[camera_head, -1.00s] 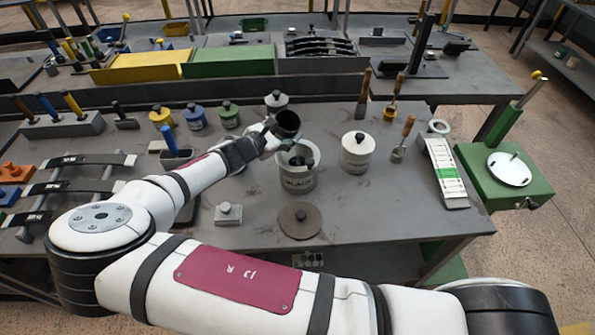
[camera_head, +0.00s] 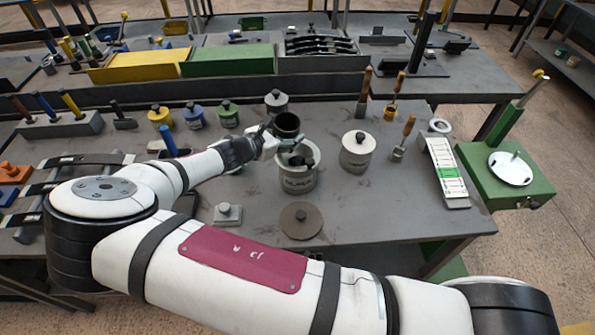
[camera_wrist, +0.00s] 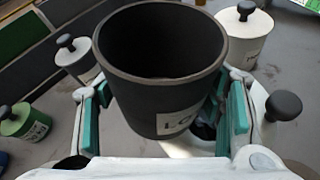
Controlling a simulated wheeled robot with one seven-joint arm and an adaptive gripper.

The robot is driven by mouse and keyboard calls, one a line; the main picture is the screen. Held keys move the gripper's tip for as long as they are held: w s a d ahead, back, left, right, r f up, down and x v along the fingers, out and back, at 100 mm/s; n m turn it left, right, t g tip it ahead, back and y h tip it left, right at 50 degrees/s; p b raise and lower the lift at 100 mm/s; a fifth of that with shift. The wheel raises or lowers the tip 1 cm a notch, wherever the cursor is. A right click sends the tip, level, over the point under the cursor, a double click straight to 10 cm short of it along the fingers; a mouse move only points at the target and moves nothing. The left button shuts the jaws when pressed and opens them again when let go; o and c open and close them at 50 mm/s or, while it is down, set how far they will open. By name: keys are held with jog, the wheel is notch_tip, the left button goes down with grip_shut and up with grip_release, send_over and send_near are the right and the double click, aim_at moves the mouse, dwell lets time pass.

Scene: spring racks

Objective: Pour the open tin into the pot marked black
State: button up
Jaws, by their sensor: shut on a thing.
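The open tin (camera_head: 287,128) is a dark grey cup with a pale label, partly readable in the wrist view (camera_wrist: 165,75). My gripper (camera_head: 273,143) is shut on it, with teal finger pads on both sides of the tin in the wrist view (camera_wrist: 165,112). The tin is roughly upright, mouth up, above the back of a pale pot (camera_head: 298,183) with a dark label that seems to read black. The pot has no cover across its rim; dark shapes show at its mouth. The tin's contents are not visible in its shadowed inside.
A round brown lid (camera_head: 300,222) lies in front of the pot. A white lidded pot (camera_head: 357,152) stands to its right and a grey lidded pot (camera_head: 276,103) behind. Blue (camera_head: 194,118) and green (camera_head: 228,117) pots stand at left. The table's front right is clear.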

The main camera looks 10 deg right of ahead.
aim_at(293, 117)
jog(key=shift+r, duration=0.1)
jog(key=shift+n+g+h, duration=0.4)
jog(key=shift+n, duration=0.4)
jog(key=shift+r, duration=2.4)
